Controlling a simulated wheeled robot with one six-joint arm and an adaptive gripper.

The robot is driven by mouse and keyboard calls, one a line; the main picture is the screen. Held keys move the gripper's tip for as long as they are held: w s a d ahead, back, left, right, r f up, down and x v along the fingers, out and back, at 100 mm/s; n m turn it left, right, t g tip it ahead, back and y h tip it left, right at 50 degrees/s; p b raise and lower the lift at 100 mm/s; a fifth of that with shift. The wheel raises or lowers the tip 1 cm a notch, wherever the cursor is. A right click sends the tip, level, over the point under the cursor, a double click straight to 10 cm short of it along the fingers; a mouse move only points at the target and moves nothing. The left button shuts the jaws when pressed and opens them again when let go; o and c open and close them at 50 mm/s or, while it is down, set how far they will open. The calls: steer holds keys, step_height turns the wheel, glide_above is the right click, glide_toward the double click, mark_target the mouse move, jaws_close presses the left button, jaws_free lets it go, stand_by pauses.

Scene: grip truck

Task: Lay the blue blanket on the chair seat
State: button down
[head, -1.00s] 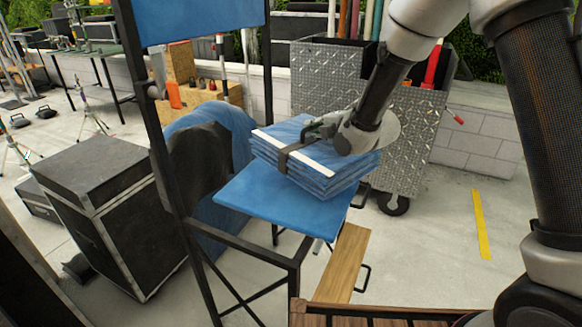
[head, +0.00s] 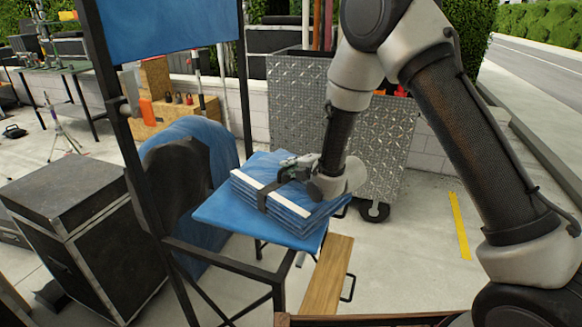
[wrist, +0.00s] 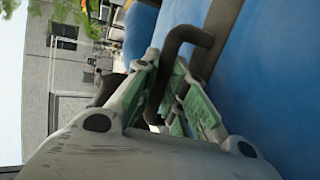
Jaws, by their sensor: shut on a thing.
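The folded blue blanket (head: 291,214) is a thick stack with a white stripe and a dark strap around it. It is level over the blue chair seat (head: 222,214) and looks to be resting on it, with its right side near the seat's right edge. Its underside is hidden, so full contact cannot be told. My gripper (head: 290,172) is at the top of the stack, shut on the strap's handle. In the wrist view the green-padded fingers (wrist: 170,92) close around the dark handle (wrist: 178,38), with the blue cloth (wrist: 275,90) to the right.
The tall chair has a dark frame (head: 211,248) and a blue backrest (head: 165,28). A black case (head: 62,215) stands at left. A metal diamond-plate cart (head: 385,140) is behind the seat. A wooden footrest (head: 328,275) juts out below.

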steer(key=c, duration=1.5)
jaws_free()
